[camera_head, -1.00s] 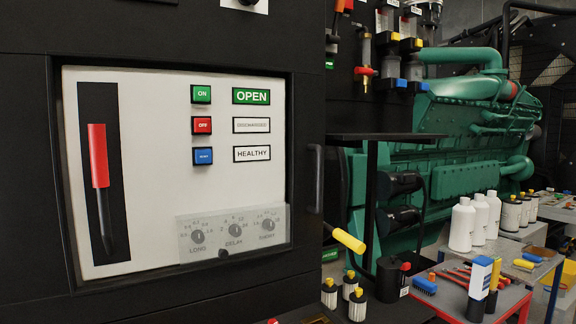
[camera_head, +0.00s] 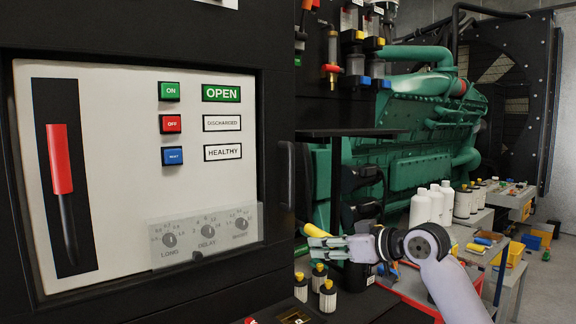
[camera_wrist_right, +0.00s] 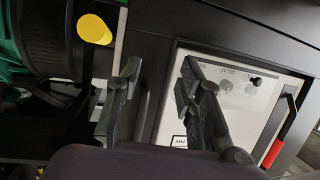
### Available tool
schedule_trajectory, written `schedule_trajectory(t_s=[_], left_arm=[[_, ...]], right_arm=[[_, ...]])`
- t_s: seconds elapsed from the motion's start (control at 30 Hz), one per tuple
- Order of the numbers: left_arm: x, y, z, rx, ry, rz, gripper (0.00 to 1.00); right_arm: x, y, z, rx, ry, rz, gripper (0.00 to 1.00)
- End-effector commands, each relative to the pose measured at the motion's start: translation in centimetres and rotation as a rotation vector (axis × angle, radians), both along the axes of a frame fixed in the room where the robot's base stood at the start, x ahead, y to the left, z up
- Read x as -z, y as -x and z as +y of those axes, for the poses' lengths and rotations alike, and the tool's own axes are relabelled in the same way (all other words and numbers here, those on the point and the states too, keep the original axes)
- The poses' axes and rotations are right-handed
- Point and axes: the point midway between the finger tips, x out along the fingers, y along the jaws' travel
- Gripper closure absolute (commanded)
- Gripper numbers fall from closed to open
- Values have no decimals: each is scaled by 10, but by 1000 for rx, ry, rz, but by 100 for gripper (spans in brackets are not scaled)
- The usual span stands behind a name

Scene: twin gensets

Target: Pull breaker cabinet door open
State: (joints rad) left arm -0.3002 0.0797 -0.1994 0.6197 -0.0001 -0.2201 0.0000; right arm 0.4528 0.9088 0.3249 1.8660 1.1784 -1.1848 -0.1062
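The black breaker cabinet door (camera_head: 130,25) fills the left of the head view and looks shut. It frames a white breaker panel (camera_head: 110,110) with ON, OFF and reset buttons and an OPEN sign. A black vertical handle (camera_head: 287,175) is on the door's right side. My right gripper (camera_head: 312,243) is below and slightly right of the handle, apart from it in the head view. In the wrist view its two fingers (camera_wrist_right: 163,95) are spread, with a dark bar, likely the handle (camera_wrist_right: 141,115), between them. I see no grip on it. My left gripper is not in view.
A yellow-ended cylinder (camera_head: 316,231) sticks out by the right gripper. Small bottles (camera_head: 327,296) stand below it. A black shelf (camera_head: 350,133), white bottles (camera_head: 420,208) and a green genset (camera_head: 415,165) are to the right. Grey floor (camera_head: 550,280) shows at far right.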

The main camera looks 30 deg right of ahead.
Motion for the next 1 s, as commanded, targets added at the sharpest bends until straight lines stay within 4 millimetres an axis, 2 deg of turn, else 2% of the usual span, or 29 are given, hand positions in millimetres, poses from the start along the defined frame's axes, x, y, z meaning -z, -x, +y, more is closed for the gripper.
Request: schedule_trajectory(t_s=[0.03,0.1,0.2,0.3,0.43,0.57,1.0], left_arm=[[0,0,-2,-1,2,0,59],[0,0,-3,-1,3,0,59],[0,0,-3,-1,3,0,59],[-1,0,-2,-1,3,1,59],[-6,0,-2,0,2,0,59],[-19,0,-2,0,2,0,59],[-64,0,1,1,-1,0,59]], right_arm=[[-43,8,-11,0,-10,-69,65],[-90,21,-21,-9,-28,-149,65],[-139,40,-30,-25,-50,-233,65],[-162,50,-33,-34,-61,-274,65],[-170,46,-32,-37,-66,-286,65],[-172,26,-26,-38,-67,-284,65],[-172,-67,1,-38,-69,-283,65]])
